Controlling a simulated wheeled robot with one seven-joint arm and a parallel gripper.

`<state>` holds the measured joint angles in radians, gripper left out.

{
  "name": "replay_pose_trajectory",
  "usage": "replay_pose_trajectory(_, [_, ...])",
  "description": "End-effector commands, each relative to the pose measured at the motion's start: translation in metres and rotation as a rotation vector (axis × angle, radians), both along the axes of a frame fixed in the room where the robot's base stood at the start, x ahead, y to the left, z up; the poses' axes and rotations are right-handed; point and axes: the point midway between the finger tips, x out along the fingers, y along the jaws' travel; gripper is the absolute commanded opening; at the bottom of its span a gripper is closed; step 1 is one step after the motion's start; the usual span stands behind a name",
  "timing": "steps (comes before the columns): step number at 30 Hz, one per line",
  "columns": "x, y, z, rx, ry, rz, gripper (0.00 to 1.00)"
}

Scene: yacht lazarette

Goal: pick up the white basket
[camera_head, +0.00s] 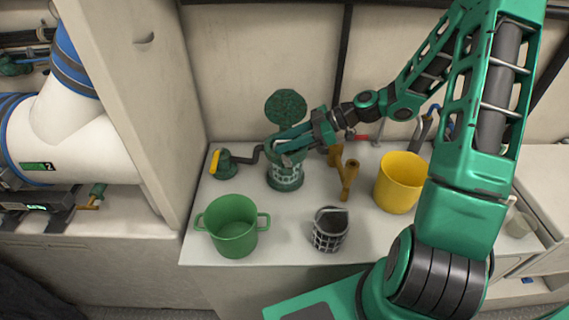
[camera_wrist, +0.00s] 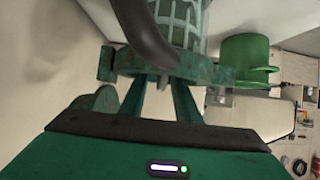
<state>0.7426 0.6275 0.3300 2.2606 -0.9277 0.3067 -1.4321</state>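No plainly white basket stands out. A teal vessel with a pale lattice wall (camera_head: 285,177) stands upright at the back of the counter; its lattice also shows at the top of the wrist view (camera_wrist: 182,22). A small dark basket with a pale grid (camera_head: 328,234) and a raised handle stands near the front edge. My gripper (camera_head: 284,142) is at the top of the teal vessel, apart from the dark basket. Its fingertips overlap the teal vessel's rim, so I cannot tell whether they grip it. A dark curved bar (camera_wrist: 145,32) crosses the wrist view in front of the lattice.
A green two-handled pot (camera_head: 233,230) is front left; a yellow bucket (camera_head: 400,184) is right. A green-and-yellow cranked tool (camera_head: 224,164) is left. A tall cabinet panel (camera_head: 132,90) borders the counter's left side.

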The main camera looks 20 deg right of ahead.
Motion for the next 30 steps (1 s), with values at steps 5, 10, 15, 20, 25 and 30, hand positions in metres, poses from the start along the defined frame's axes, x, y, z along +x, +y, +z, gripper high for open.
replay_pose_trajectory(5, [0.000, 0.000, 0.000, 0.000, 0.000, 0.000, 0.03])
replay_pose_trajectory(10, [0.000, 0.000, 0.000, 0.000, 0.000, 0.000, 0.00])
replay_pose_trajectory(15, [0.000, 0.000, 0.001, 0.000, 0.000, 0.000, 0.00])
replay_pose_trajectory(20, [0.000, -0.001, 0.005, -0.001, -0.002, 0.000, 0.00])
replay_pose_trajectory(25, [0.000, -0.001, 0.020, -0.001, -0.003, 0.001, 0.00])
replay_pose_trajectory(30, [0.001, -0.001, 0.045, -0.001, -0.004, 0.000, 0.00])
